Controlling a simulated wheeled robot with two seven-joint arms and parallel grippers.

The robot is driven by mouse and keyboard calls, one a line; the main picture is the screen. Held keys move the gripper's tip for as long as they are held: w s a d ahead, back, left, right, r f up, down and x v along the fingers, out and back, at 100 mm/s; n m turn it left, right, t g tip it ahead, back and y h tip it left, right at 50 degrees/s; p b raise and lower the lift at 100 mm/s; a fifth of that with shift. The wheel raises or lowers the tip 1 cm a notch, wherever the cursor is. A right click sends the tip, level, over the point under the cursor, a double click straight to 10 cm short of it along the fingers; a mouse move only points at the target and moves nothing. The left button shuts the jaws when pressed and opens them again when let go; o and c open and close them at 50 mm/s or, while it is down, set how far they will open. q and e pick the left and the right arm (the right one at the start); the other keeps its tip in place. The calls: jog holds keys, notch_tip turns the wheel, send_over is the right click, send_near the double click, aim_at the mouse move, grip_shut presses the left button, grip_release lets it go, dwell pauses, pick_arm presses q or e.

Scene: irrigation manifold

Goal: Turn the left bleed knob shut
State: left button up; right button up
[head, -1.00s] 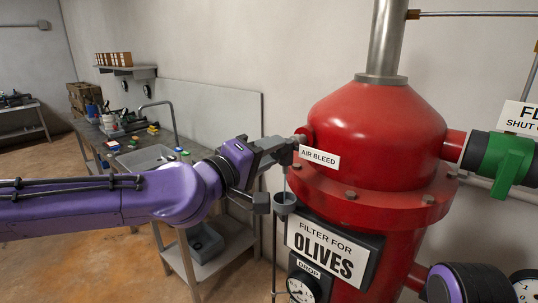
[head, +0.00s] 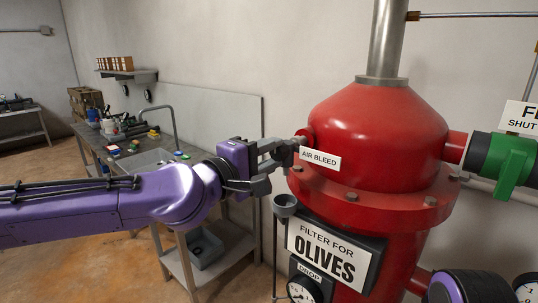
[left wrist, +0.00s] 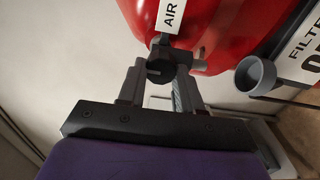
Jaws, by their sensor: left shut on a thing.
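The left bleed knob is a small dark knob (left wrist: 160,68) beneath the white AIR BLEED label (head: 320,158) on the red filter tank (head: 365,135). My left gripper (head: 284,152) reaches it from the left, its fingers at the bleed fitting. In the left wrist view the fingers (left wrist: 160,82) lie on either side of the knob, and the gripper is shut on it. The knob is mostly hidden by the fingers in the head view. A grey drain cup (head: 285,202) hangs below; it also shows in the left wrist view (left wrist: 255,75). My right gripper is not in view.
A green valve (head: 511,160) stands at the tank's right. A sign reading FILTER FOR OLIVES (head: 327,251) and a gauge (head: 304,290) are on the front. A workbench (head: 120,160) with a sink stands behind my left arm.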

pick_arm(q)
jog(key=shift+f, duration=0.1)
jog(key=o, duration=1)
jog(key=shift+o, duration=0.2)
jog(key=v, duration=1)
jog(key=shift+s+a, duration=0.2)
